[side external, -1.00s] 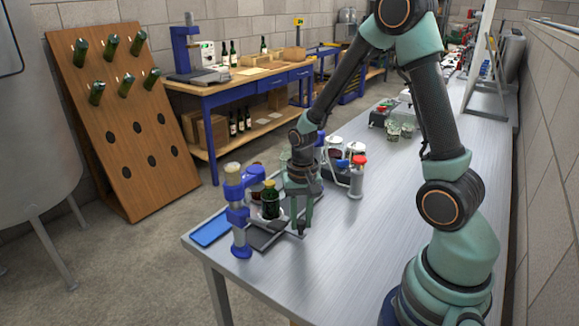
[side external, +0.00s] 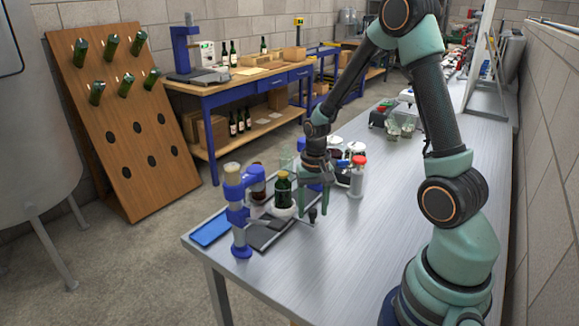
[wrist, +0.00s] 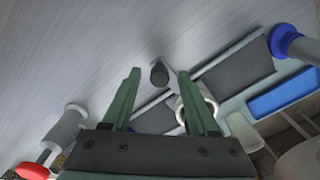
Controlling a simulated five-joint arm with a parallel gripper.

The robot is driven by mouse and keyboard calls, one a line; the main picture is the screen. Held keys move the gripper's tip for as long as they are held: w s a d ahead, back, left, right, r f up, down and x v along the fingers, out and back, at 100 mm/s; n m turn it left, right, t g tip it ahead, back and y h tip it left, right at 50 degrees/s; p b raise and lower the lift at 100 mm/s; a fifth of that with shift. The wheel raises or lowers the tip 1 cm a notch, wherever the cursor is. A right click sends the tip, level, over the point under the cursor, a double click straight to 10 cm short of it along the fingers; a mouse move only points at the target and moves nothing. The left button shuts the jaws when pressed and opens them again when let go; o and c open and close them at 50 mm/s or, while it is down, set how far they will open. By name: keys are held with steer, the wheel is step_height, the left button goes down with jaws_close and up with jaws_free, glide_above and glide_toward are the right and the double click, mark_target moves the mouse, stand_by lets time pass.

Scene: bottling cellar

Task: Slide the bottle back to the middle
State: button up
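The green bottle (side external: 283,190) with a yellowish top stands upright in a white round holder at the blue bench device, in the side view. In the wrist view a white ring (wrist: 211,112) shows beside my right finger; the bottle itself I cannot make out there. A dark knob (side external: 312,215) sticks out on the near side of the holder; it also shows in the wrist view (wrist: 159,74). My gripper (side external: 312,211) is open, its fingers on either side of the knob with gaps (wrist: 160,71). Dark flat strips (wrist: 237,74) lie on both sides of the holder.
A blue post with a grey column (side external: 237,212) stands left of the bottle, near a blue tray (side external: 211,230). A red-topped white cylinder (side external: 357,177) and jars stand behind my gripper to the right. The metal bench (side external: 345,245) is clear in front.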

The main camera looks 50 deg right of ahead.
step_height(320, 180, up, 12)
stand_by(0.7)
steer(key=s+a+r+n+t, duration=0.2)
steer(key=a+r+n, duration=0.2)
steer(key=a, duration=0.2)
steer(key=s+a+r+n+t, duration=0.2)
steer(key=a+r+n+t, duration=0.1)
steer(key=a, duration=0.4)
steer(key=shift+s+r+n+t, duration=0.3)
steer(key=shift+s+r+n, duration=0.05)
steer(key=shift+r+n, duration=0.6)
